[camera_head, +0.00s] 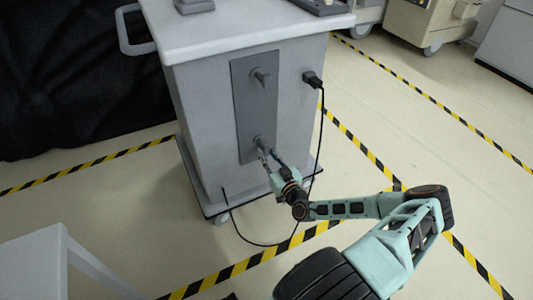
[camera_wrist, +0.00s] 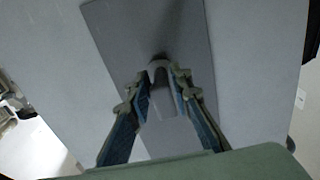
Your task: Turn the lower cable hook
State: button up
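The lower cable hook (camera_head: 257,141) is a grey peg low on the dark grey plate (camera_head: 241,108) on the cart's side. My gripper (camera_head: 266,151) is at this hook, reaching it from the front right. In the wrist view the hook (camera_wrist: 159,72) lies between the two fingertips, one on each side. The fingers look closed against it, with no clear gap. The upper cable hook (camera_head: 260,77) is on the same plate, apart from my gripper.
A black plug (camera_head: 313,79) sits right of the plate, and its cable (camera_head: 319,140) hangs down the cart's right side and loops onto the floor. The cart (camera_head: 199,110) has a handle (camera_head: 132,30) at left. A white table (camera_head: 40,262) stands lower left.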

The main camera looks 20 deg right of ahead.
aim_at(266, 144)
jog(key=o, duration=0.3)
notch_tip(266, 144, up, 10)
dwell(0.5)
dwell(0.3)
